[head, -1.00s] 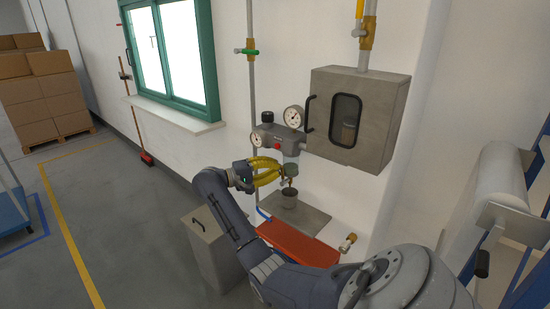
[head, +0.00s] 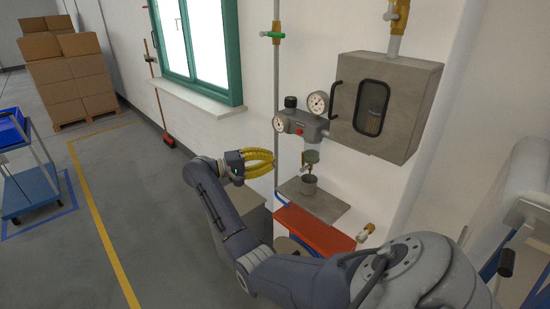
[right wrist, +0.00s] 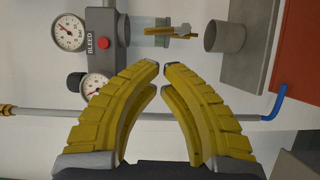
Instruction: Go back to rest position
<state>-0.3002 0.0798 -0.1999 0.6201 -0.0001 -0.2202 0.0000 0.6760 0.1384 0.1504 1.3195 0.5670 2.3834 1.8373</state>
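My right gripper (head: 274,163) has yellow ribbed fingers and is in front of the wall, left of the regulator with two gauges (head: 302,125). In the right wrist view its fingertips (right wrist: 161,70) nearly meet, with a thin gap and nothing held between them. The grey bowl with a brass drain fitting (head: 311,158) hangs under the regulator, apart from the fingers. A grey cup (head: 309,184) stands on the plate below it; the cup also shows in the right wrist view (right wrist: 224,37). My left gripper is out of view.
A grey cabinet (head: 400,105) with a dark window hangs on the wall at the right. A red bench or box top (head: 315,232) is below the grey plate (head: 328,207). A blue cart (head: 30,190) and stacked cartons (head: 65,80) stand at the left. The floor between is clear.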

